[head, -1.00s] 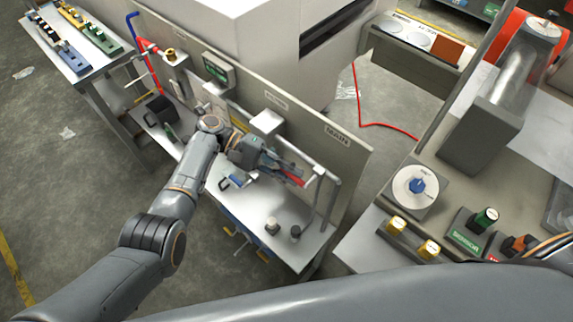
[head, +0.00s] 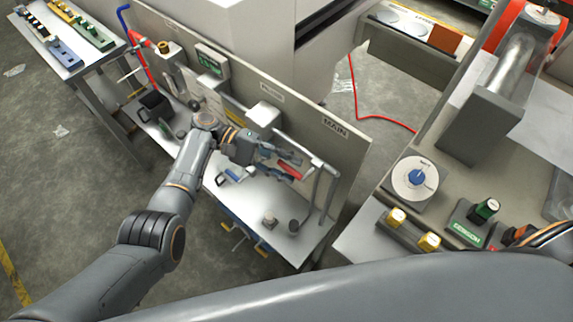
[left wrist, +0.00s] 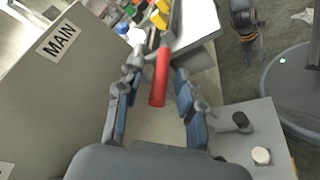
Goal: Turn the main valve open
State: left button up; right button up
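The main valve's red lever handle (head: 289,171) is at the right end of the pipe, below the MAIN label (head: 335,128) on the grey panel. In the left wrist view the red handle (left wrist: 160,78) lies between my left fingers, with gaps on both sides. My left gripper (head: 284,163) is open around the handle and holds nothing; it also shows in the left wrist view (left wrist: 158,75). The MAIN label (left wrist: 58,39) shows there too. A gripper that looks like my right one (left wrist: 248,38) hangs at the top right of that view, too small to read its fingers.
The grey panel (head: 350,160) stands close behind the handle. A bent grey pipe (head: 323,178) is just right of it. Small knobs (head: 294,226) stand on the bench (head: 262,206) below. A control console with a blue dial (head: 417,177) is at the right.

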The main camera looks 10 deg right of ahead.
pick_arm(q)
jog(key=shift+a, duration=0.1)
jog(key=v, duration=0.7)
jog(key=shift+w+a, duration=0.1)
jog(key=shift+w, duration=0.05)
jog(key=shift+r, duration=0.1)
dwell(0.4)
